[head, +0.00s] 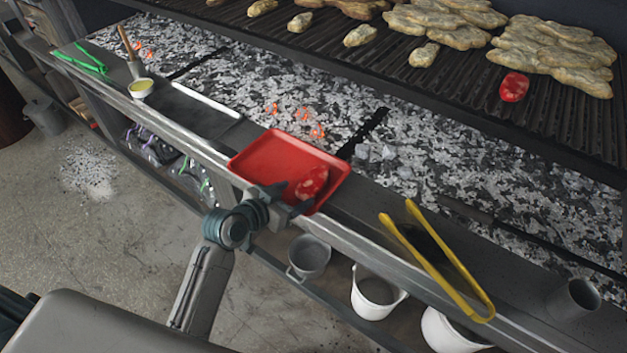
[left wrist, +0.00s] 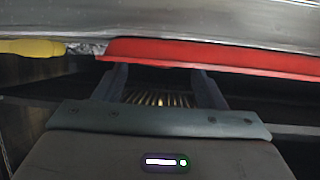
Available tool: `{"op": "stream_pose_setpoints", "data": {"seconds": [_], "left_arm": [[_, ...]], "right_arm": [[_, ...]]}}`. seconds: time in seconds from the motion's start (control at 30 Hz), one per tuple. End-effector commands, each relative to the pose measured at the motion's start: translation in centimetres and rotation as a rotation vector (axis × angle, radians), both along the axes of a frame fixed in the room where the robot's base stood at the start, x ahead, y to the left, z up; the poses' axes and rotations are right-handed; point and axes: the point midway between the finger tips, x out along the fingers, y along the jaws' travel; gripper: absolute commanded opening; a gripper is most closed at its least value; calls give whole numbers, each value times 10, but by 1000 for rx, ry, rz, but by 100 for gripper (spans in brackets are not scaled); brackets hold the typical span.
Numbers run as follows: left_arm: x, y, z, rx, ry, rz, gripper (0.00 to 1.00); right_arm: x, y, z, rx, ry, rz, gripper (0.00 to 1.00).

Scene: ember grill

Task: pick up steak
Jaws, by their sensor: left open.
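A raw red marbled steak (head: 312,182) lies in the right part of the red tray (head: 265,155), on the ledge in front of the grill. Another red steak (head: 514,87) lies on the grate at the upper right. My left gripper (head: 293,196) is at the tray's near edge, beside the steak, and covers part of the rim. In the left wrist view the open gripper (left wrist: 160,82) has its two fingers apart, with the red tray edge (left wrist: 220,58) across their tips. No steak shows between the fingers there. My right gripper is not in view.
Yellow tongs (head: 462,272) lie on the ledge to the right. Ash and embers (head: 440,150) lie behind the ledge. Buckets (head: 375,292) stand on the shelf below.

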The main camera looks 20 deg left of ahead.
Motion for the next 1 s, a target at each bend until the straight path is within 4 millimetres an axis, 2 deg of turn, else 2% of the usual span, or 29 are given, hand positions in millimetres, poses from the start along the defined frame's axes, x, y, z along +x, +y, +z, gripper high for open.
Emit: {"op": "stream_pose_setpoints", "data": {"seconds": [0.13,0.3,0.57,0.77,0.8,1.0], "left_arm": [[20,-11,-2,-5,2,1,64],[36,-18,-12,-3,1,1,64],[38,-19,-15,-1,0,0,64],[38,-18,-15,-1,0,0,29],[38,-19,-14,-1,-1,0,26],[38,-18,-14,-1,-1,0,26]], "right_arm": [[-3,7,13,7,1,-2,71],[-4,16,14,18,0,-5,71],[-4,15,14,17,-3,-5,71],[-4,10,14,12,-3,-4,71],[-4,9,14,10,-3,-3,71],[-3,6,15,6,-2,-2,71]]}}
